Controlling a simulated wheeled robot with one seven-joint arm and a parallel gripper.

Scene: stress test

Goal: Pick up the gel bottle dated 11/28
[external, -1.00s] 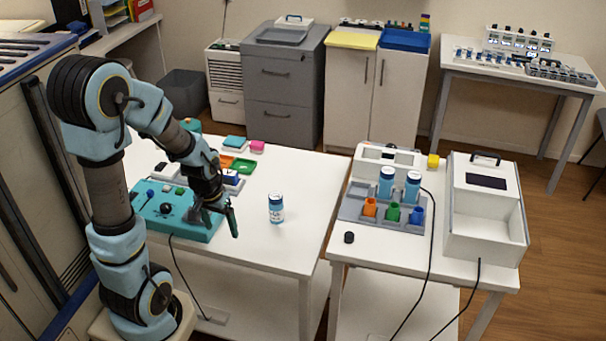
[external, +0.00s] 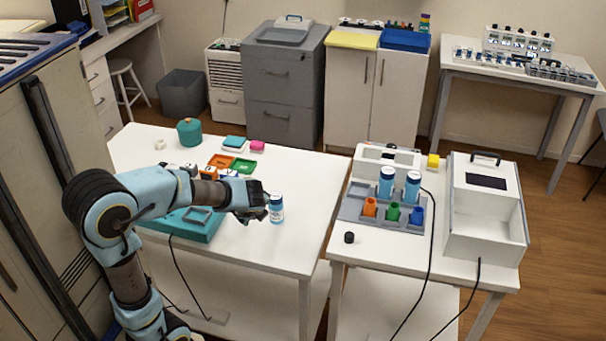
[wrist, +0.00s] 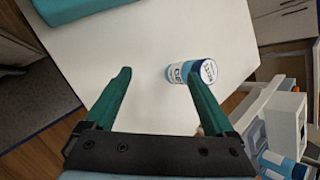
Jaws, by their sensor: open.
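The bottle is beyond the right fingertip, off the middle of the gap. Whether they touch is unclear.
Two similar larger bottles (external: 386,183) (external: 412,187) stand in a grey rack (external: 352,208) on the right table, with coloured holders in front. A teal device (external: 185,226) lies under my arm. A gap separates the tables. The front right of the white table is clear.

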